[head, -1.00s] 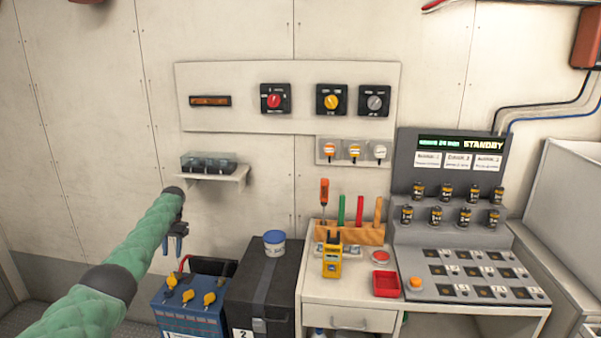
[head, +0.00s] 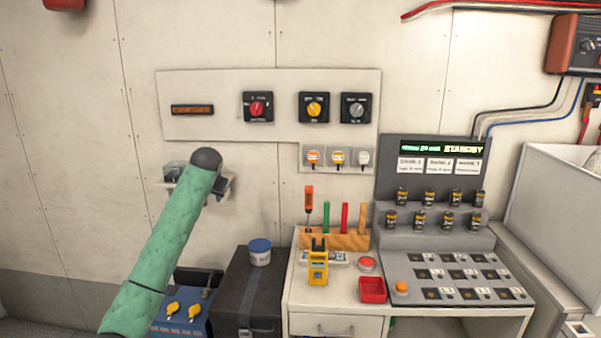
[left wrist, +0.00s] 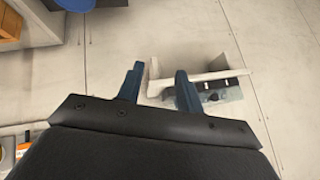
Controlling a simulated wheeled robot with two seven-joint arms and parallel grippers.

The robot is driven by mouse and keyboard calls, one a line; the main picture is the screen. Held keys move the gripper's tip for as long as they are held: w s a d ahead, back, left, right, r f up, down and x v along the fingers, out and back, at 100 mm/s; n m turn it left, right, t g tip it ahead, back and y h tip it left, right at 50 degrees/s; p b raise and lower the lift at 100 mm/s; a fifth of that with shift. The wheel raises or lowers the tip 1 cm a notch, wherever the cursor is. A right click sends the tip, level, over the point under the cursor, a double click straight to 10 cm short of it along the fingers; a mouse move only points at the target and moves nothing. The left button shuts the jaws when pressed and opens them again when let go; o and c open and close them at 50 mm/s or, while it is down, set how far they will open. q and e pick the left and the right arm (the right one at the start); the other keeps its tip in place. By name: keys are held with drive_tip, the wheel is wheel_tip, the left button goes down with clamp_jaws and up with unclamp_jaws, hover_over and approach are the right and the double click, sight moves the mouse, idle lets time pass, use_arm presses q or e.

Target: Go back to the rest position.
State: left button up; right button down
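My left arm in green padding (head: 172,245) reaches up from the bottom of the head view, its dark end in front of the small wall shelf. My left gripper (left wrist: 159,68) shows in the left wrist view with two blue fingers apart and nothing between them. In the head view it is mostly hidden behind the arm. The wall shelf (left wrist: 205,77), with a dark-topped block on it, lies beyond the fingers; I cannot tell how far. My right gripper is in neither view.
Below the arm stand a blue battery box with yellow caps (head: 183,312) and a black case (head: 245,290) with a blue-lidded tub (head: 260,252). To the right are a white bench (head: 335,300), a tool rack (head: 345,241) and a console (head: 435,265). The wall panel (head: 225,125) is clear above.

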use_arm(q)
drive_tip(key=s+d+f+t+h, duration=0.1)
drive_tip(key=s+d+f, duration=0.35)
drive_tip(key=s, duration=0.35)
drive_tip(key=s+d+f, duration=0.3)
drive_tip(key=s+f, duration=0.2)
drive_tip(key=s, duration=0.2)
drive_tip(key=s+d+f+t+h, duration=0.1)
drive_tip(key=s+d+f, duration=0.25)
drive_tip(key=s, duration=0.45)
drive_tip(key=s+f+g, duration=0.2)
drive_tip(key=s+f, duration=0.9)
drive_tip(key=s, duration=0.4)
drive_tip(key=s+d+f+g+h, duration=0.1)
drive_tip(key=s+f+g, duration=0.2)
drive_tip(key=s+f, duration=0.8)
drive_tip(key=s+d+f+g, duration=0.1)
drive_tip(key=s+f+g, duration=0.2)
drive_tip(key=s+f, duration=0.8)
drive_tip(key=s, duration=1)
drive_tip(key=shift+d+n+h, duration=0.15)
drive_tip(key=shift+n+h, duration=0.15)
drive_tip(key=shift+w, duration=0.1)
